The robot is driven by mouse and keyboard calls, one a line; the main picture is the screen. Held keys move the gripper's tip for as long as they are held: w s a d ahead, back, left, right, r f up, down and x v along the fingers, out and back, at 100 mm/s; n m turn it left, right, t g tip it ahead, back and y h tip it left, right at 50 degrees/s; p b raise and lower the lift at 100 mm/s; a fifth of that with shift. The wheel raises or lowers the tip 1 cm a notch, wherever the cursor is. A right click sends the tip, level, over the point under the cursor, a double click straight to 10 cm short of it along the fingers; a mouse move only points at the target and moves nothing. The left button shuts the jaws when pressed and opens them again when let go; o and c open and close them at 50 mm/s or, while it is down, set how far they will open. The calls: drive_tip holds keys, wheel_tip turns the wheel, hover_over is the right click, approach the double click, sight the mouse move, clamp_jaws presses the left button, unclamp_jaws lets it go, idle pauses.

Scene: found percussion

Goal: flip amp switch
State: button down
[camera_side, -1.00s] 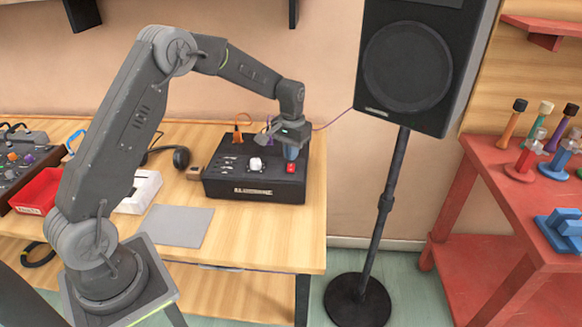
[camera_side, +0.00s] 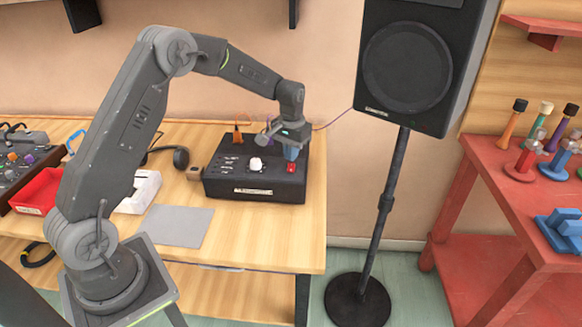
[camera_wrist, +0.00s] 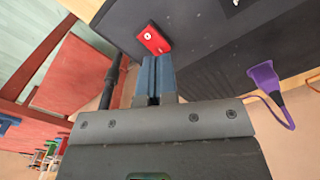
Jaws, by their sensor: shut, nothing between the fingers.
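The amp (camera_side: 255,188) is a black box on the wooden table in the side view. Its red switch (camera_side: 291,168) is at the right of the top, near the front. The same red switch (camera_wrist: 154,39) shows in the wrist view, just beyond my fingertips. My gripper (camera_side: 291,153) has blue fingers pointing down over the amp's right side. In the wrist view the fingers (camera_wrist: 155,58) are together with nothing between them. They are right beside the switch; I cannot tell whether they touch it.
A white knob (camera_side: 256,164) and an orange plug (camera_side: 237,138) are on the amp. A purple plug (camera_wrist: 265,80) shows in the wrist view. A speaker (camera_side: 408,65) stands on a pole to the right. A grey mat (camera_side: 178,226) lies left of the amp.

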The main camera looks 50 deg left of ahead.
sight(292, 165)
drive_tip(key=shift+f, duration=1.25)
idle(0.5)
drive_tip(key=shift+r, duration=0.1)
drive_tip(key=shift+r, duration=3.45)
